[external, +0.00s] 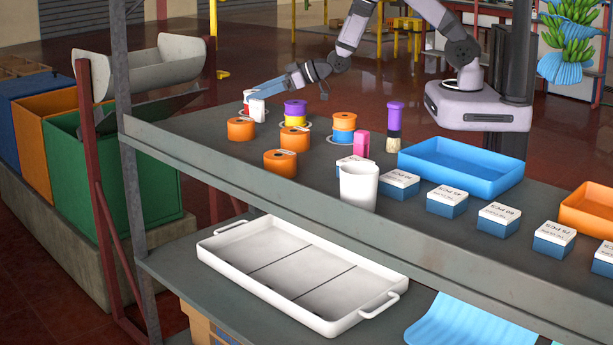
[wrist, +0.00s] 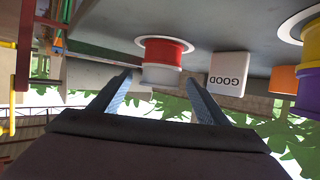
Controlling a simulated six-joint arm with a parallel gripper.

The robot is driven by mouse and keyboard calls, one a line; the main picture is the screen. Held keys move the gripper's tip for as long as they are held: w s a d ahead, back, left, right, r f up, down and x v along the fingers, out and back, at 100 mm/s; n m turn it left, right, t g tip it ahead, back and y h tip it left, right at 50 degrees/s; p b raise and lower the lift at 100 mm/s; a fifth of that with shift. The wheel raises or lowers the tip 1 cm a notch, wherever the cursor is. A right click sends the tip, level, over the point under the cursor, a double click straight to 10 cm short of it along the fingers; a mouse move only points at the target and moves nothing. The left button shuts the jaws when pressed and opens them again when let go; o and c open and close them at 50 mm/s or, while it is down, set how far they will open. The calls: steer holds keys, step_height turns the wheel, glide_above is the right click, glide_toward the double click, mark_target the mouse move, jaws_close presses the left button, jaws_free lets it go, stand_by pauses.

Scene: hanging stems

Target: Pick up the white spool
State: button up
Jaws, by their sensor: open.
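The white spool (wrist: 161,76) shows in the wrist view, which is upside down. It is stacked with a red spool (wrist: 164,51), which lies on the table side of it. My gripper (wrist: 159,79) is open, with one fingertip to each side of the white spool. I cannot tell whether the fingers touch it. In the external view my gripper (external: 256,88) reaches over the shelf's far left end. The spool stack is small there and partly hidden behind a white box (external: 257,111) and my fingers.
In the wrist view a white box marked GOOD (wrist: 229,74) stands close by the stack, with a purple spool (wrist: 309,91) at the right. Orange spools (external: 241,129) stand nearby. A white cup (external: 358,187) and a blue tray (external: 460,168) are farther right.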

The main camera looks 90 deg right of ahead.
steer(key=c, duration=1.1)
steer(key=shift+c, duration=0.2)
steer(key=shift+r, duration=0.1)
steer(key=shift+r+b, duration=0.8)
steer(key=shift+r, duration=4.15)
